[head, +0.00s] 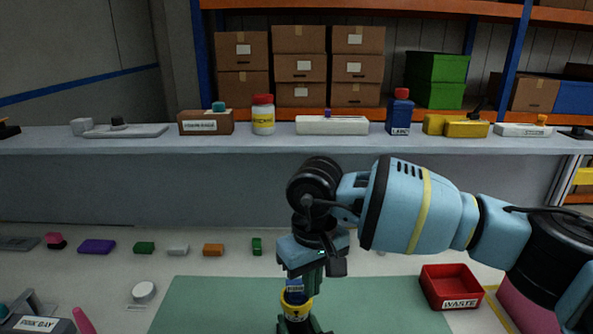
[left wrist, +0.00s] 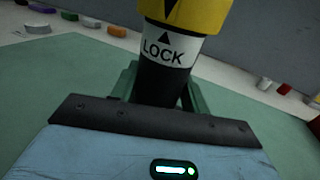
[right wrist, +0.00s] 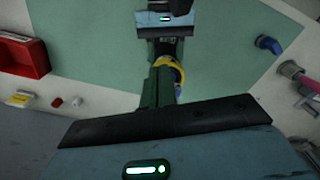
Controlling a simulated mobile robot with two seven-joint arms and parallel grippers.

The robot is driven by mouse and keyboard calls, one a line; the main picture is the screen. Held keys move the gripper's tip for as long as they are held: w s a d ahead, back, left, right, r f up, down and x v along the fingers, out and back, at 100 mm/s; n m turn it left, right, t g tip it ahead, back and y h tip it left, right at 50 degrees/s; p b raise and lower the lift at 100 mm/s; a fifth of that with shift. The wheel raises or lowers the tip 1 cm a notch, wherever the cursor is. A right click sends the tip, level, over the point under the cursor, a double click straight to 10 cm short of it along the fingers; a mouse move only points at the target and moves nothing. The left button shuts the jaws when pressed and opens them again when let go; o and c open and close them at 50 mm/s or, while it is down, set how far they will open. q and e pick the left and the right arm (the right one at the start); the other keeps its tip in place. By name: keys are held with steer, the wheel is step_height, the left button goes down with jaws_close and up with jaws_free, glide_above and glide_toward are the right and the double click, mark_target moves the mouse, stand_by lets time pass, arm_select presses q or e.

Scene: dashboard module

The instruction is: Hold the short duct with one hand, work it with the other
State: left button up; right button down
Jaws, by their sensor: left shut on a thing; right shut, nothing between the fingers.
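The short duct (left wrist: 168,50) is a black tube with a white LOCK band and a yellow collar. It stands roughly upright between the green fingers of my left gripper (left wrist: 158,92), which is shut on it. In the head view its yellow collar (head: 296,298) shows at the bottom centre, with a small blue labelled part above it. My right gripper (head: 301,278) points down over the duct's upper end, its fingers shut and empty. The right wrist view shows its fingers (right wrist: 162,85) close beside the yellow collar (right wrist: 172,70); I cannot tell whether they touch.
A green mat (head: 210,297) lies below. A red WASTE bin (head: 451,287) stands at its right. Several small coloured blocks (head: 97,246) line the table behind the mat. A back shelf (head: 270,146) carries bottles and boxes. A blue part (right wrist: 268,44) lies at the mat's edge.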

arm_select(q)
steer(key=o, duration=1.4)
steer(key=shift+c, duration=0.2)
steer(key=v, duration=1.2)
